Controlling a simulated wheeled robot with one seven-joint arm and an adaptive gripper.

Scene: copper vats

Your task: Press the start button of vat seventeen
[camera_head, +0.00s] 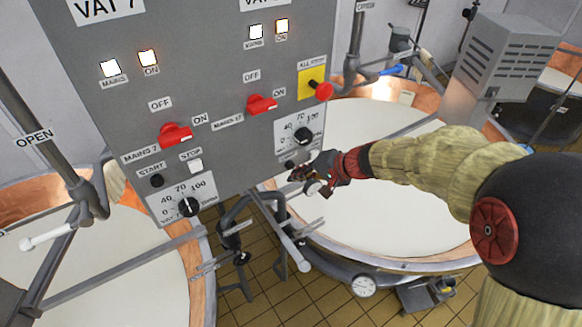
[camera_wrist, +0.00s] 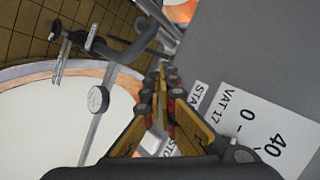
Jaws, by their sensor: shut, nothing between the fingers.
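The grey control panel (camera_head: 215,75) carries two columns of controls, with the vat seventeen set on the right. A dark round button (camera_head: 290,164) sits below the vat 17 dial (camera_head: 303,136), close to my gripper (camera_head: 298,174). It looks like the start button, but its label is not readable in the head view. In the wrist view my gripper (camera_wrist: 167,72) has its fingers together beside the panel face. The cut-off start label (camera_wrist: 197,95) and stop label (camera_wrist: 176,146) show just right of and behind the fingers. The start button itself is not clear there; contact cannot be told.
The vat 7 start button (camera_head: 157,181) is at left. Pipes (camera_head: 285,225) and a copper-rimmed vat (camera_head: 440,255) lie below and right of the panel.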

